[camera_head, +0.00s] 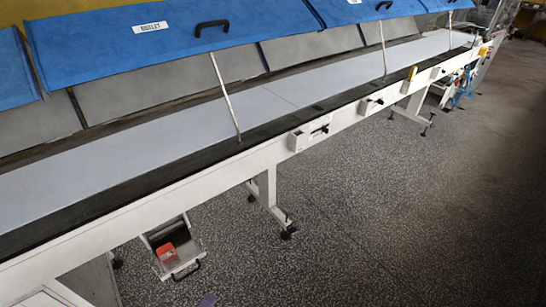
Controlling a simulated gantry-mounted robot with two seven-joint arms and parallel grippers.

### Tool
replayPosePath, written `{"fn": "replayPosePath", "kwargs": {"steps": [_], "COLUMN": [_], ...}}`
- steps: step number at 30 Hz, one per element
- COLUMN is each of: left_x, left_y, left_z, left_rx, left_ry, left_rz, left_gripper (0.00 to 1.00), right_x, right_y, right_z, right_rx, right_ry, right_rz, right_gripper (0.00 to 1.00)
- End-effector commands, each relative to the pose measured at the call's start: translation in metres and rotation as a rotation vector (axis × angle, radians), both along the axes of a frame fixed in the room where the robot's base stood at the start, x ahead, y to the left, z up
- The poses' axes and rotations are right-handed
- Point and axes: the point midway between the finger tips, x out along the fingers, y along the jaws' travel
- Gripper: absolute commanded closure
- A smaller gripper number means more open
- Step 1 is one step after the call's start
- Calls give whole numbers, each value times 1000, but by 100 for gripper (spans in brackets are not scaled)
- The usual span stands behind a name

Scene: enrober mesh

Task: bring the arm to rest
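Neither of my grippers and neither arm can be made out in the head view. The head view shows a long conveyor with a pale belt (185,125) running from lower left to upper right.
Blue lids (160,37), one labelled OUTLET, stand raised along the conveyor. A white side rail (215,178) with knobs edges it on legs. An open drawer (190,268) holding a red item (167,253) juts out below. The speckled floor (400,220) at right is clear.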

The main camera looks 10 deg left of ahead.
Motion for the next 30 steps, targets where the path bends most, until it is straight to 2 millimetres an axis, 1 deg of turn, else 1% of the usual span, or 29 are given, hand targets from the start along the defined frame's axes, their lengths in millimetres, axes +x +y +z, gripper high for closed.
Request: {"fn": "replayPosePath", "kwargs": {"steps": [1, 3, 5, 6, 9, 13, 15, 18, 19, 20, 21, 23, 24, 26, 29, 30], "left_x": [-4, -13, -25, -34, -58, -90, -107, -123, -123, -122, -122, -122, -122, -122, -122, -122], "left_y": [-3, -3, -3, -2, 2, 9, 12, 15, 15, 15, 15, 15, 15, 15, 15, 15], "left_z": [7, 8, 9, 8, 5, -1, -8, -15, -7, 13, 24, 40, 51, 69, 103, 117], "left_rx": [-141, -326, -475, -564, -739, -879, -933, -1019, -1054, -1048, -1045, -1045, -1044, -1044, -1043, -1043], "left_ry": [98, 247, 368, 447, 615, 767, 828, 868, 859, 859, 859, 859, 859, 859, 859, 859], "left_rz": [105, 256, 393, 487, 716, 1002, 1156, 1359, 1385, 1375, 1372, 1372, 1372, 1371, 1370, 1370], "left_gripper": [39, 39, 39, 39, 39, 39, 39, 39, 39, 39, 39, 39, 39, 39, 39, 39], "right_x": [0, 0, 0, 0, 0, 0, 0, 0, 0, 0, -1, 0, 0, 1, 1, 1], "right_y": [-1, -1, -1, -1, -1, -1, 0, 1, 1, 1, 1, 2, 2, 2, 2, 2], "right_z": [2, 2, 2, 2, 2, 2, 2, 2, 9, 26, 36, 54, 67, 88, 121, 135], "right_rx": [-3, -4, -5, -5, -4, -2, 0, 3, 4, 4, 5, 6, 8, 9, 9, 9], "right_ry": [1, 0, 0, 0, 0, 0, 0, 0, 2, 7, 11, 6, 0, -4, -4, -4], "right_rz": [1, 2, 3, 2, 2, 0, 0, -3, -3, -4, -5, -5, -5, -6, -6, -5], "right_gripper": [57, 57, 57, 57, 57, 57, 57, 57, 57, 57, 57, 57, 57, 57, 57, 57]}}
